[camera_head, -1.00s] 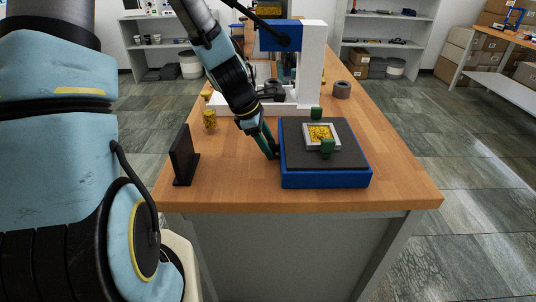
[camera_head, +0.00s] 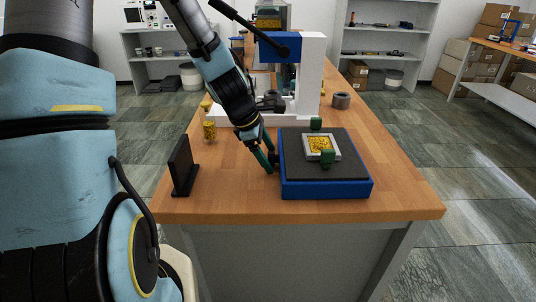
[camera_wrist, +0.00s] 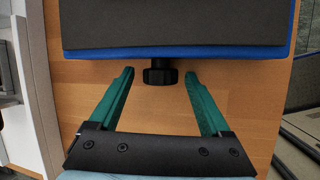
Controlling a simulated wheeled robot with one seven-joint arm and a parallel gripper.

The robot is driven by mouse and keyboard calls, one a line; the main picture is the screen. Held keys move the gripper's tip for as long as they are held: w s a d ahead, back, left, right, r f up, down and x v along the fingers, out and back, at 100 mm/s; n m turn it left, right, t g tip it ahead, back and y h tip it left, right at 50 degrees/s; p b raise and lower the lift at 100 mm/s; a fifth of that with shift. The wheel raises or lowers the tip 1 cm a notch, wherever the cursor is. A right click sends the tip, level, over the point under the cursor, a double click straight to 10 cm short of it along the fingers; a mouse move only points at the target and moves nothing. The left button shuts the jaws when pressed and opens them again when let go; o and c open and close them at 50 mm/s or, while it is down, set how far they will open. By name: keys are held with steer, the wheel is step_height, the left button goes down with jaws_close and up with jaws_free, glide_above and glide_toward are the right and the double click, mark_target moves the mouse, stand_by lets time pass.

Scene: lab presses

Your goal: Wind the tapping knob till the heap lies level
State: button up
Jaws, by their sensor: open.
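The tapping knob (camera_wrist: 160,73) is a small black ribbed knob on the near side of the blue base in the wrist view. My gripper (camera_wrist: 158,72) is open, its green fingers on either side of the knob with gaps to both. In the head view my gripper (camera_head: 269,165) is at the left side of the blue-edged tapping base (camera_head: 325,189), which has a dark grey top. A pale square frame (camera_head: 335,153) sits on that top and holds the heap of yellow grains (camera_head: 320,145). How level the heap lies is hard to tell at this size.
A black upright plate (camera_head: 184,162) stands to the left. A jar of yellow grains (camera_head: 209,131), a white press (camera_head: 311,80) and a grey ring (camera_head: 341,101) are behind. The table's front strip is clear.

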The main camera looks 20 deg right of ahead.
steer(key=v, duration=1)
steer(key=shift+r, duration=0.4)
steer(key=shift+f, duration=0.1)
